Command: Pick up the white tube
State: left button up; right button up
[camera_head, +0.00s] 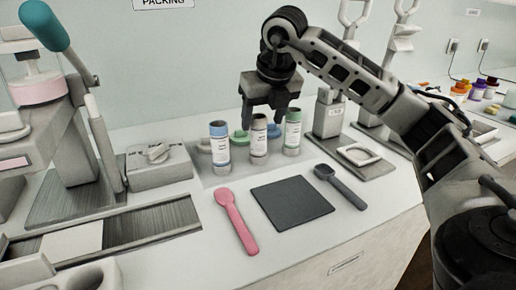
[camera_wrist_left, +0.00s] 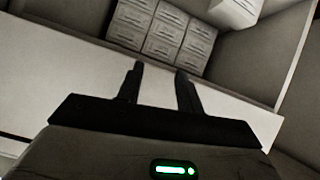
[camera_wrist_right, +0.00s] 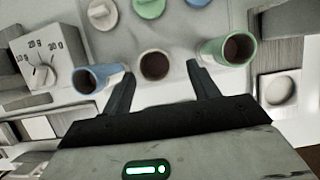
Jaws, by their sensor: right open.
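The white tube (camera_head: 259,138) stands upright and open-topped between a blue-banded tube (camera_head: 219,143) and a green-banded tube (camera_head: 292,132). My right gripper (camera_head: 263,116) is open and points down just above the white tube. In the right wrist view, the white tube's open mouth (camera_wrist_right: 154,65) shows between the spread fingertips, nearer the left one; I cannot tell if they touch it. The green tube (camera_wrist_right: 228,50) is close to the right finger and the blue tube (camera_wrist_right: 97,78) close to the left. My left gripper (camera_wrist_left: 160,72) is open and empty, seen only in its wrist view.
Blue (camera_head: 262,131), green (camera_head: 240,137) and pale lids lie behind the tubes. A pink spoon (camera_head: 236,220), a dark square mat (camera_head: 291,201) and a dark scoop (camera_head: 340,186) lie in front. A dial box (camera_head: 158,166) stands left. Below the left gripper are drawer-like boxes (camera_wrist_left: 162,35).

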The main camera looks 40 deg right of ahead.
aim_at(258, 135)
jog(key=x, duration=0.5)
jog(key=shift+a+f, duration=0.15)
jog(key=shift+f, duration=0.3)
jog(key=c, duration=1.1)
